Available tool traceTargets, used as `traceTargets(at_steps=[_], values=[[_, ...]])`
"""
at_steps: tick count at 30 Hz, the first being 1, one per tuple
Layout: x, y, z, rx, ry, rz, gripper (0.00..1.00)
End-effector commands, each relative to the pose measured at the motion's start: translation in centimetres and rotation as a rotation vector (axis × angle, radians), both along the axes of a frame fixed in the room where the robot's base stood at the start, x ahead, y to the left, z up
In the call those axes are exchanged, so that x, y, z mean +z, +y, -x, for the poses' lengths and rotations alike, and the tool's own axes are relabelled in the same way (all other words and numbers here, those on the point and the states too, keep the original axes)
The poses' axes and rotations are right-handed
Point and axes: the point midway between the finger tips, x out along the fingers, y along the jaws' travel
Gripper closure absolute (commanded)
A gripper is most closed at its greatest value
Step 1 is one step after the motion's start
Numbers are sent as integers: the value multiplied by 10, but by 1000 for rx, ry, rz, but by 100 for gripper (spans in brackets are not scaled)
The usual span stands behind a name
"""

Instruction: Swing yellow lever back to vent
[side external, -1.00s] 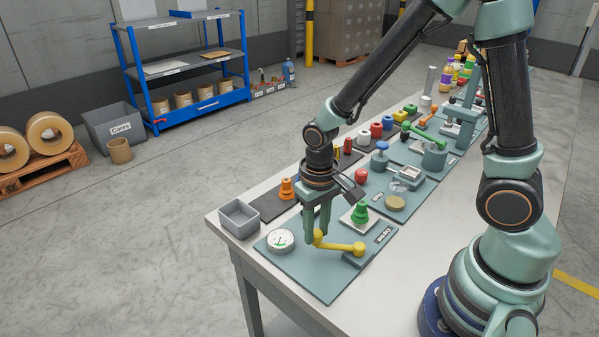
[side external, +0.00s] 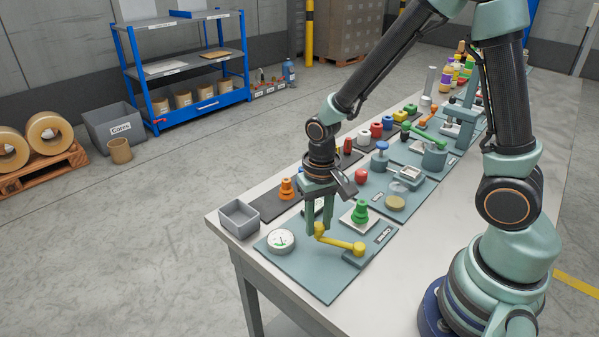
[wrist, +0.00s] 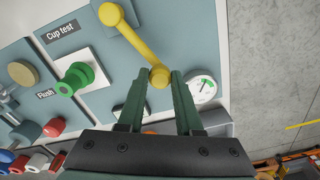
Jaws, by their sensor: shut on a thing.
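The yellow lever (side external: 340,242) is on a blue-grey panel (side external: 330,285) near the front end of the table. It also shows in the wrist view (wrist: 130,38), running from its pivot at the top down to a round knob (wrist: 159,77). My gripper (side external: 316,232) points down at the lever's knob end and is shut on it; in the wrist view its two green fingers (wrist: 159,88) sit either side of the knob. A round white gauge (side external: 281,241) with a green sector is on the same panel, left of the lever. The lever's position labels are not readable.
A green stepped knob (side external: 360,212) on a white plate stands close behind the lever. A grey open bin (side external: 239,218) is at the table's left corner, with an orange knob (side external: 287,188) behind. Several other coloured fixtures line the table farther back.

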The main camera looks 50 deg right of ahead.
Motion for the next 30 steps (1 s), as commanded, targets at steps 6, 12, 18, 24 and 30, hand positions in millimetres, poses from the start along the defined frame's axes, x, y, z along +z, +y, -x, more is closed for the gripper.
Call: traceTargets(at_steps=[6,12,18,24,30], values=[[1,-15,-5,-169,-1,0,100],[1,-26,-7,-292,-1,0,100],[1,-33,-7,-369,-1,0,100],[1,-36,-7,-403,-1,0,100],[1,-37,-8,-409,-1,0,100]])
